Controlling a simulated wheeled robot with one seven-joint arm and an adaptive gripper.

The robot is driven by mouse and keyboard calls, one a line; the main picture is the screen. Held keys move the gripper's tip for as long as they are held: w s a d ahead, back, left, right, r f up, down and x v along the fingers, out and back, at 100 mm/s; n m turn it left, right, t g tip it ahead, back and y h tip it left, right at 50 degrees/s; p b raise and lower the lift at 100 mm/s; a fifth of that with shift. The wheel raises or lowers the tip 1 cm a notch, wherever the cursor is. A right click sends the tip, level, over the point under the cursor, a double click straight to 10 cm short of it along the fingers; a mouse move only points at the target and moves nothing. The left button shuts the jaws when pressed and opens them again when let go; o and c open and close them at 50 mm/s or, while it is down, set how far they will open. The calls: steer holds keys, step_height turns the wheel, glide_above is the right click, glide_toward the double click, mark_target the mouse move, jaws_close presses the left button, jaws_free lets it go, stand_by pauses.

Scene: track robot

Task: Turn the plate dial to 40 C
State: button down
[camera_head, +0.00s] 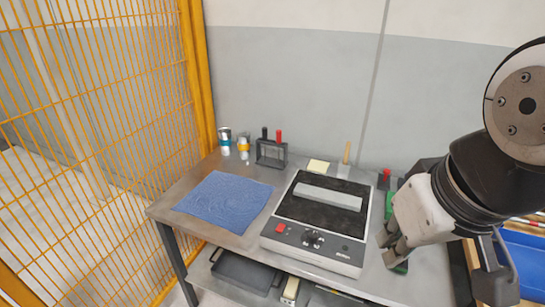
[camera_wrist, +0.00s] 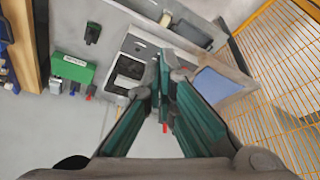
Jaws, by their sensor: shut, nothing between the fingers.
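The hot plate (camera_head: 322,215) is a pale box with a dark top, on the grey bench. A pale bar (camera_head: 328,197) lies across its top. Its front panel carries a dark dial (camera_head: 313,239) and a red switch (camera_head: 280,228); the dial's marks are too small to read. The plate also shows in the wrist view (camera_wrist: 131,68), partly beside my fingers. My gripper (camera_head: 395,254) is right of the plate's front corner, apart from the dial, pointing down. In the wrist view its green-padded fingers (camera_wrist: 170,75) come together with nothing between them.
A blue cloth (camera_head: 226,201) lies left of the plate. Jars (camera_head: 243,143), a dark rack (camera_head: 271,153) and a yellow pad (camera_head: 318,167) stand behind. A green box (camera_wrist: 73,67) is on the plate's other side. An orange mesh fence (camera_head: 90,120) borders the left.

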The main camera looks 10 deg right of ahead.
steer(key=c, duration=1.5)
jaws_free()
steer(key=shift+w+r, duration=0.1)
steer(key=shift+r, duration=0.1)
steer(key=shift+c, duration=0.2)
steer(key=shift+o, duration=1.2)
steer(key=w+r+n+g+p, duration=0.1)
steer(key=w+n+p, duration=0.1)
steer(key=w, duration=0.6)
steer(key=shift+n, duration=0.3)
steer(key=n+g+p, duration=0.3)
steer(key=n+p, duration=0.1)
steer(key=n, duration=0.3)
glide_above(314, 235)
step_height(314, 235, down, 17)
step_height(314, 235, down, 14)
steer(key=shift+w+f+p, duration=0.1)
steer(key=shift+p, duration=0.7)
steer(key=shift+c, duration=0.6)
jaws_close()
